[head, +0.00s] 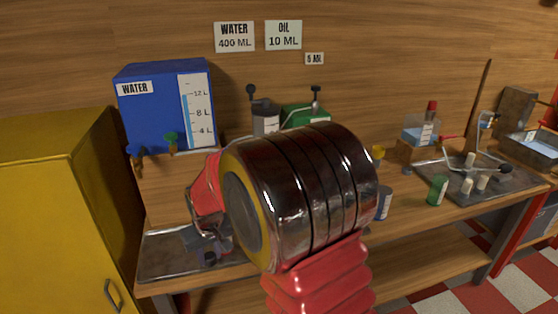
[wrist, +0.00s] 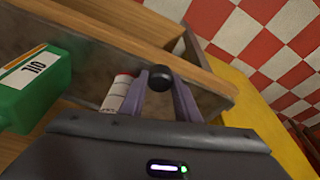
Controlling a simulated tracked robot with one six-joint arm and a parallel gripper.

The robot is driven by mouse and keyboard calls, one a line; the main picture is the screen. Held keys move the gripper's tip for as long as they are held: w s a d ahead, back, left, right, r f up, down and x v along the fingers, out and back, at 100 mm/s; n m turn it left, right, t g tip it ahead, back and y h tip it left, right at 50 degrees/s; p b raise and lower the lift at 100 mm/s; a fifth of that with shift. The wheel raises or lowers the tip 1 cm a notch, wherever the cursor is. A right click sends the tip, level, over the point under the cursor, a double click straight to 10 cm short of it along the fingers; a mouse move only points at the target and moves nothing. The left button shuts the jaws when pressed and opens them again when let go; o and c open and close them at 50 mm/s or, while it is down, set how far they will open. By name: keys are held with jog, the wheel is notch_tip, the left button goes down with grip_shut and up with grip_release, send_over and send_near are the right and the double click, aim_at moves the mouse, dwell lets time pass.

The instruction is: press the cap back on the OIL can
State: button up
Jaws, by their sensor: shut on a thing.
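My gripper (wrist: 161,90) is shut on a small round black cap (wrist: 160,77), held at the fingertips in the wrist view. In the head view my gripper (head: 208,250) is low at the left, above the metal tray, with a dark blob at its tips. A green container labelled OIL (wrist: 36,85) is at the left edge of the wrist view, apart from the fingers. Its top opening cannot be made out. In the head view a green container (head: 306,112) shows partly behind my arm; I cannot read a label on it.
A metal tray (head: 165,262) lies on the bench at left, beside a yellow cabinet (head: 60,190). A blue WATER tank (head: 150,105) stands behind. A red-topped white container (wrist: 116,95) is close beside the left finger. A green bottle (head: 438,190) stands at right.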

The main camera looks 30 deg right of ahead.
jog(key=shift+w+d, duration=0.15)
jog(key=shift+d, duration=0.15)
